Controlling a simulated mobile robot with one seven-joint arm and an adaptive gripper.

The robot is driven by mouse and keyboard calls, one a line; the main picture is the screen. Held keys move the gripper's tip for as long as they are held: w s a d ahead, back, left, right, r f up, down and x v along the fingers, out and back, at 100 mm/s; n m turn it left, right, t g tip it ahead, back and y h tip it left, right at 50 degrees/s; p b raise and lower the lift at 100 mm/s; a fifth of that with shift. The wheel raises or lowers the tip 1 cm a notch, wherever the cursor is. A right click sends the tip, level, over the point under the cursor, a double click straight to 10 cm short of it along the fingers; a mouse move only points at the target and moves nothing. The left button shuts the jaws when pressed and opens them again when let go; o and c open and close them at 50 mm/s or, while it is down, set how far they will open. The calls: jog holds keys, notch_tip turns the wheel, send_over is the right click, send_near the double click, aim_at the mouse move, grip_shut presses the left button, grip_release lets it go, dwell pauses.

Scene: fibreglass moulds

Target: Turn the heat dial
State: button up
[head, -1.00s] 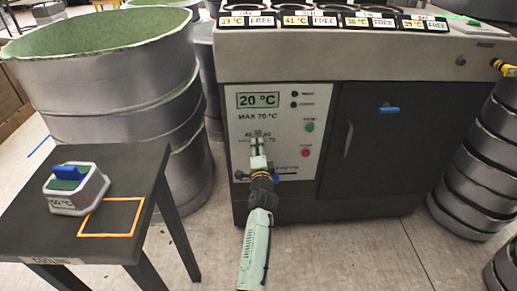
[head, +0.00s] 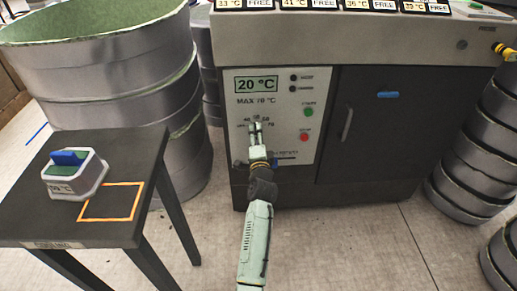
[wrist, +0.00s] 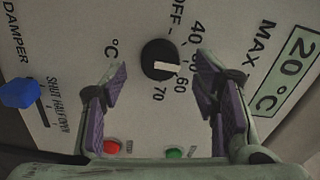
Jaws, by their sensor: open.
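The heat dial (wrist: 160,60) is a round black knob with a white pointer mark on a pale control panel (head: 270,175). In the wrist view its mark points to the right, toward the side between 40 and 60. Numbers 40, 60 and 70 are printed around it. My gripper (wrist: 160,74) is open, its purple-padded fingers on either side of the dial in the picture; I see no finger touching it. In the head view my gripper (head: 257,130) is in front of the dial and covers it. The display (head: 257,85) reads 20 °C.
A dark table (head: 100,150) with a white, blue-topped block (head: 75,175) stands left of my arm. Stacked round moulds (head: 480,160) stand at the right.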

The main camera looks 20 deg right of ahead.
jog(key=v, duration=0.9)
jog(key=shift+s, duration=0.3)
jog(key=shift+s+a, duration=0.1)
